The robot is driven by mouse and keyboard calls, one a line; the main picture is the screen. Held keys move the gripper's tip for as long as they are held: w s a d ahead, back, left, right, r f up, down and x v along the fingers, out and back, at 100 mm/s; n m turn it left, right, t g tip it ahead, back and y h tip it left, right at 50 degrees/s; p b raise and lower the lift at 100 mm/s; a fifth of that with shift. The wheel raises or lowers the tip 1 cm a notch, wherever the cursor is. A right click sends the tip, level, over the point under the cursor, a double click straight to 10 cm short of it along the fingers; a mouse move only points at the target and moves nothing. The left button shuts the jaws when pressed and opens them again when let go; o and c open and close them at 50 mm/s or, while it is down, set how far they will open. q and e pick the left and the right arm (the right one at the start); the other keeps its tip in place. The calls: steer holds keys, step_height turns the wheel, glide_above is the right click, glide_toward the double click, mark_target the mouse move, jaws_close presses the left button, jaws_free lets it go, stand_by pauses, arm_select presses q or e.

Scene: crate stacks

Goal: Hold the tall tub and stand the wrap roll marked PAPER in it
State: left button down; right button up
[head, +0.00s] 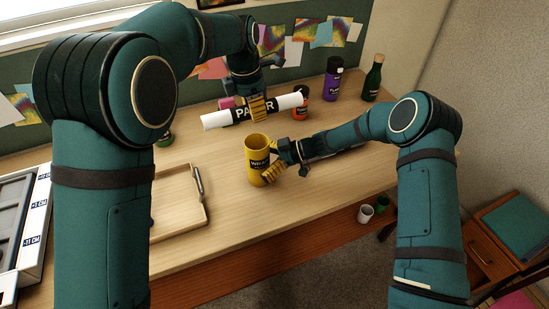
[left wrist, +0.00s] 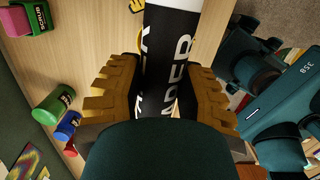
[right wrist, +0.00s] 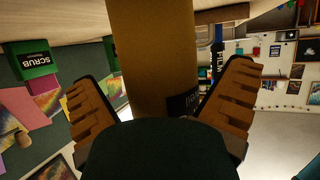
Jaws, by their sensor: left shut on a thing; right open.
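The wrap roll (head: 289,102) is a white tube with a black band reading PAPER. My left gripper (head: 257,108) is shut around its middle and holds it nearly level, behind the tub in the head view. The roll (left wrist: 172,18) also shows between the left fingers in the left wrist view. The tall yellow tub (head: 257,147) stands upright on the desk with its open top up and a dark label. My right gripper (head: 278,166) is open at its right side, low down. In the right wrist view the tub (right wrist: 152,60) is between the spread fingers.
A wooden tray (head: 205,216) with a dark pen-like item lies left of the tub. The desk right of the tub is mostly clear.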

steer(key=shift+x, duration=0.9)
steer(key=c, duration=1.1)
